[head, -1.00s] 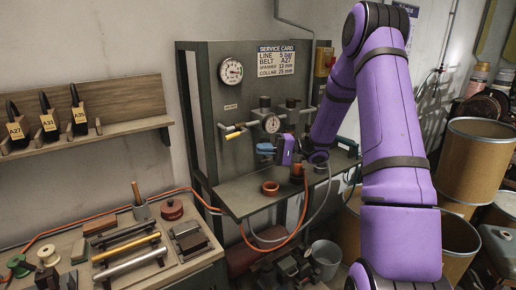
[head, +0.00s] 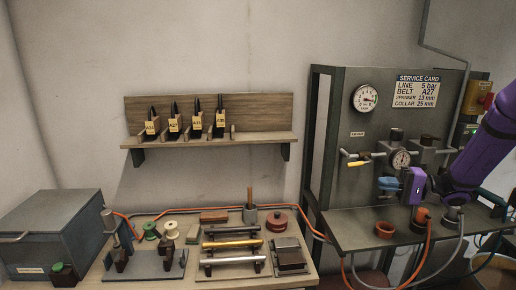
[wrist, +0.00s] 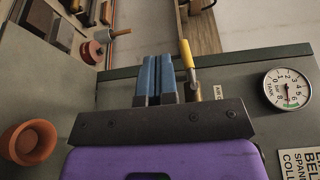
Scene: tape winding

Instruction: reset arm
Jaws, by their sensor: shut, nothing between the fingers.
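My purple arm reaches in from the right edge in the head view. My gripper (head: 389,183) has blue fingers that point left, in front of the dark panel (head: 340,110) and above its ledge. In the wrist view the blue fingers of my gripper (wrist: 157,76) lie side by side, shut, with nothing held. A yellow-handled valve (head: 357,163) is on the panel just left of and above my gripper. In the wrist view its yellow handle (wrist: 187,53) shows beside the fingertips; I cannot tell whether they touch.
An orange cup (head: 384,229) stands on the ledge (head: 350,236) below my gripper. Gauges (head: 364,97) and a service card (head: 416,91) are on the panel. A wall shelf (head: 210,141) holds tagged belts. The left bench (head: 300,268) carries rods, spools and a grey box (head: 50,235).

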